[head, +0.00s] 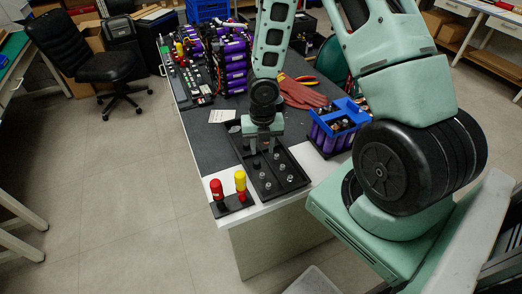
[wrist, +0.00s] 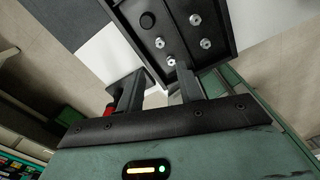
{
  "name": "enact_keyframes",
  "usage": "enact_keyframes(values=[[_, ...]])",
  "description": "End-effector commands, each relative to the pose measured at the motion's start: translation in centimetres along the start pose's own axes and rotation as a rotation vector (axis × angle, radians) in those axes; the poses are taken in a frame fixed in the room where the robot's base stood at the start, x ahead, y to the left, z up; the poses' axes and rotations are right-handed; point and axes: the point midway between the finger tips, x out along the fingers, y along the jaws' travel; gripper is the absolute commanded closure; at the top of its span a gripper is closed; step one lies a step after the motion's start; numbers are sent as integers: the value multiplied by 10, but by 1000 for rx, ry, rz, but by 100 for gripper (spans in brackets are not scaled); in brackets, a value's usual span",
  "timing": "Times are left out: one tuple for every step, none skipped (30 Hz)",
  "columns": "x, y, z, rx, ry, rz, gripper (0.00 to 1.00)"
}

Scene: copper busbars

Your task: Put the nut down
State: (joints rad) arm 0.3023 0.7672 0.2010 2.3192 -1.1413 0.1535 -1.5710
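A black tray (head: 262,182) lies near the front edge of the dark-topped table, with several small silver nut-like pieces (head: 282,167) in it. In the wrist view the tray (wrist: 232,35) is at the top, with several silver pieces such as one nut (wrist: 195,19) spaced apart on its floor. I cannot tell which one the task means. My gripper (head: 263,150) is over the back part of the tray, pointing down. One silver piece (wrist: 171,61) shows close to the right fingertip.
Red (head: 217,190) and yellow (head: 240,181) handled tools stand in a black holder left of the tray. A blue bin (head: 340,122) with purple cells is at its right. Red gloves (head: 300,92) and purple battery packs (head: 235,70) lie behind. Dark table surface left of the gripper is mostly clear.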

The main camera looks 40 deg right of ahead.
Motion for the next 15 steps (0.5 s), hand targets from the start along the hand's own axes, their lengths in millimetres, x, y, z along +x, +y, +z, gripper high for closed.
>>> enact_keyframes(values=[[-6, 2, 0, 10, -4, -1, 64], [-9, 4, -1, 25, -8, -3, 64], [-16, 9, -2, 60, -17, -6, 64], [-23, 14, -4, 99, -26, -8, 64], [-32, 20, -7, 149, -37, -12, 64], [-45, 29, -12, 232, -54, -15, 64], [-57, 37, -18, 307, -68, -16, 64], [-69, 45, -26, 390, -81, -14, 64], [-87, 56, -38, 511, -96, -10, 64], [-100, 64, -50, 607, -105, -5, 64], [-113, 71, -62, 703, -112, 1, 64], [-130, 79, -80, 831, -115, 11, 64], [-141, 84, -95, 926, -114, 19, 64], [-152, 88, -110, 1021, -110, 26, 64], [-166, 93, -132, 1143, -100, 35, 64]])
